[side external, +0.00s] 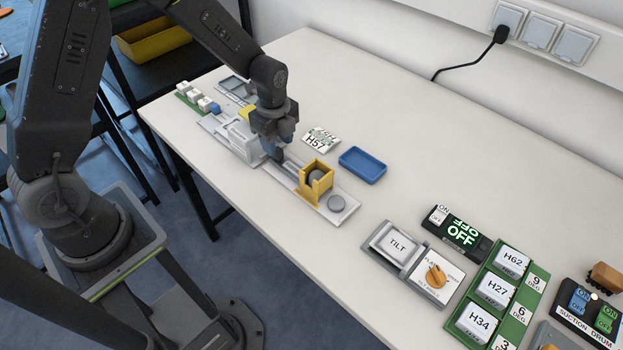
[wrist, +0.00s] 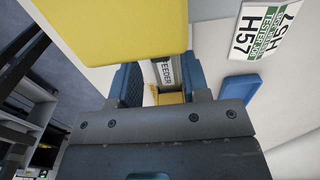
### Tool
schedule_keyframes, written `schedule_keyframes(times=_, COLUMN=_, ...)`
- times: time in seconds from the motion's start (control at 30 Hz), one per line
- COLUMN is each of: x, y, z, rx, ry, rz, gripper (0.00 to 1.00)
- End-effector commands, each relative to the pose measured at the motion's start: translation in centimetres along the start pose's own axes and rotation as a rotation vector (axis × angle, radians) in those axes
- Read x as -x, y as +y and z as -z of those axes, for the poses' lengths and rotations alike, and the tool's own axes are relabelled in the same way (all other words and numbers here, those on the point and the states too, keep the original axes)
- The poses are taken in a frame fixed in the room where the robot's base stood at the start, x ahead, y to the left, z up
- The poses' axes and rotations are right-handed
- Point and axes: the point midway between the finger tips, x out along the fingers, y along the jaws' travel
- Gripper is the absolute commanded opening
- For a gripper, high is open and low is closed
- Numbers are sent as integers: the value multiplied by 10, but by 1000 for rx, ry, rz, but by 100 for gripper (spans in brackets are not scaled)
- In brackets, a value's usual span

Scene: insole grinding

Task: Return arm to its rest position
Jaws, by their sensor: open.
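My gripper (side external: 275,150) points down over the grey feeder fixture (side external: 240,142) on the white table. In the wrist view my gripper (wrist: 158,82) has its blue fingers apart, with a "FEEDER" label (wrist: 164,70) and a bit of yellow visible between them. I see nothing held. A large yellow surface (wrist: 115,22) fills the top of the wrist view, close to the camera. A yellow holder (side external: 305,190) with a grey round part stands just right of my gripper in the side view. Whether the fingertips touch the fixture I cannot tell.
A printed H57 card (side external: 320,140) and a blue tray (side external: 362,165) lie to the right. A tilt control box (side external: 398,243), an OFF display (side external: 460,232) and a green label rack (side external: 500,290) stand further right. The back of the table is clear.

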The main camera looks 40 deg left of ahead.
Motion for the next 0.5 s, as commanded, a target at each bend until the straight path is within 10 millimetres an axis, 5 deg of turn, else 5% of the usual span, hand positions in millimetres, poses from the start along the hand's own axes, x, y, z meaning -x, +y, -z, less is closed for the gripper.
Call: schedule_keyframes(times=0.5, x=30, y=0, z=0, rx=0, ry=0, rz=-1, gripper=43)
